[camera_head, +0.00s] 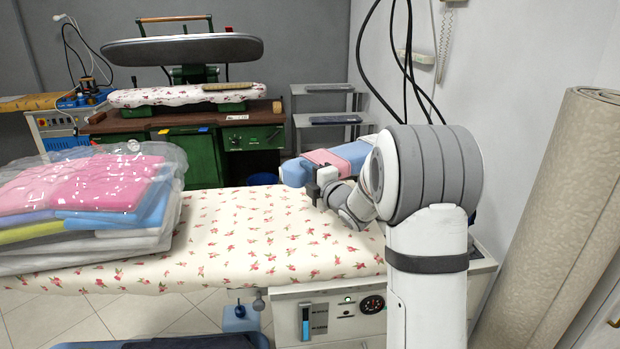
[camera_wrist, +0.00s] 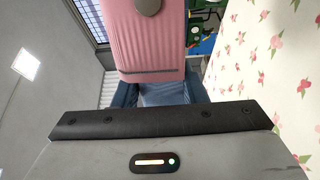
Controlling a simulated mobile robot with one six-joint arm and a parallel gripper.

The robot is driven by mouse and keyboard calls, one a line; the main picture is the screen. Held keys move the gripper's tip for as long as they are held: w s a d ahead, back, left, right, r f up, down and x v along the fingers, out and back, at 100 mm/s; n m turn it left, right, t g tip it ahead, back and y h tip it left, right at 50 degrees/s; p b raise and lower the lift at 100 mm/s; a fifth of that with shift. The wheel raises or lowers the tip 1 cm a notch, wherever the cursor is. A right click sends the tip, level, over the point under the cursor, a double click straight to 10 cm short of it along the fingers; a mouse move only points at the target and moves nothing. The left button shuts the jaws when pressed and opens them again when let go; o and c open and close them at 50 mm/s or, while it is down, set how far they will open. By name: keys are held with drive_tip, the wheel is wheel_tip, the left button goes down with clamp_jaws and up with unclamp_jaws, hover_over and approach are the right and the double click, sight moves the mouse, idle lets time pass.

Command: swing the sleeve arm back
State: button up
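The sleeve arm (camera_head: 294,173) is a blue padded bar with a pink band (camera_head: 325,157) around it, above the right part of the flowered ironing board (camera_head: 240,235). In the wrist view the ribbed pink band (camera_wrist: 152,45) is close ahead, with a grey round piece at its top and blue padding of the sleeve arm (camera_wrist: 165,93) behind it. My gripper (camera_head: 318,184) is at the near side of the pink band. Whether it touches the band, and whether its fingers are open or shut, I cannot tell. My forearm hides the right end of the sleeve arm.
Plastic-wrapped folded clothes (camera_head: 90,200) lie on the board's left. A pressing machine (camera_head: 185,50) and a grey shelf unit (camera_head: 330,118) stand behind. A rolled beige carpet (camera_head: 550,220) leans at the right wall. Black cables (camera_head: 408,60) hang above my arm. The board's middle is clear.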

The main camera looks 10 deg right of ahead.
drive_tip(key=o, duration=0.4)
drive_tip(key=shift+s, duration=0.1)
drive_tip(key=b+v, duration=0.1)
drive_tip(key=v, duration=0.7)
